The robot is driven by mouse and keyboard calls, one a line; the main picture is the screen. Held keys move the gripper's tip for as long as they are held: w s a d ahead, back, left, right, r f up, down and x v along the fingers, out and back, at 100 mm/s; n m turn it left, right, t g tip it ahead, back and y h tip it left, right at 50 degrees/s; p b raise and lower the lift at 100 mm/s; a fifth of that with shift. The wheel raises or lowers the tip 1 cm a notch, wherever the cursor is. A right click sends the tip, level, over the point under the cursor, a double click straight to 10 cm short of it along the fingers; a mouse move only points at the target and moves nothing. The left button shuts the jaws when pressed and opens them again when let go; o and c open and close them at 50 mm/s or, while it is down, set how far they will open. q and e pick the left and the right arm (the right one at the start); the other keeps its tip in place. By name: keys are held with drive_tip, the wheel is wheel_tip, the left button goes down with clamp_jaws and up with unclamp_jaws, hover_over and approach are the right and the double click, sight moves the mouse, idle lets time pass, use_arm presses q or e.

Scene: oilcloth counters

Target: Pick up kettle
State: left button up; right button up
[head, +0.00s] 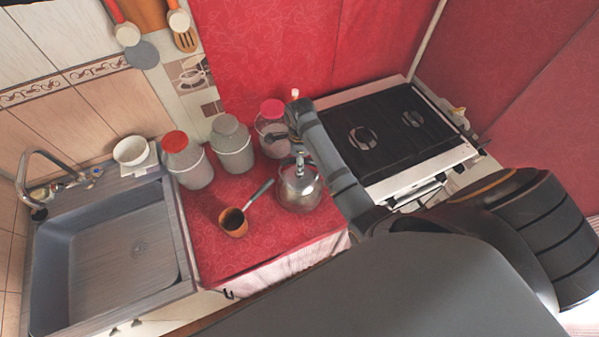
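A shiny metal kettle (299,190) stands on the red oilcloth counter, close to its front edge. My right arm comes in from the right and reaches over the counter beside the stove. The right gripper (284,136) is small in the picture, just above the kettle and in front of a glass jar. A gap shows between it and most of the kettle's body, but I cannot tell whether it touches the top or handle. Its fingers are too small to tell open from shut. My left gripper is not in view.
A brown long-handled pot (233,222) sits left of the kettle. Behind stand a red-lidded canister (188,163), a grey canister (232,147) and a pink-lidded jar (271,128). A stove (385,135) is right, a sink (120,250) left. The front-left red oilcloth (215,262) is clear.

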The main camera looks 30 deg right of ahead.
drive_tip(key=shift+s+a+r, duration=0.15)
drive_tip(key=shift+c, duration=3.6)
drive_tip(key=shift+w+d+f, duration=0.2)
drive_tip(key=shift+d+f, duration=0.05)
clamp_jaws()
drive_tip(key=shift+a, duration=0.1)
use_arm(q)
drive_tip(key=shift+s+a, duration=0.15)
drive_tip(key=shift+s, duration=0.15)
use_arm(e)
drive_tip(key=shift+r, duration=0.15)
drive_tip(key=shift+w, duration=0.1)
drive_tip(key=shift+r, duration=0.1)
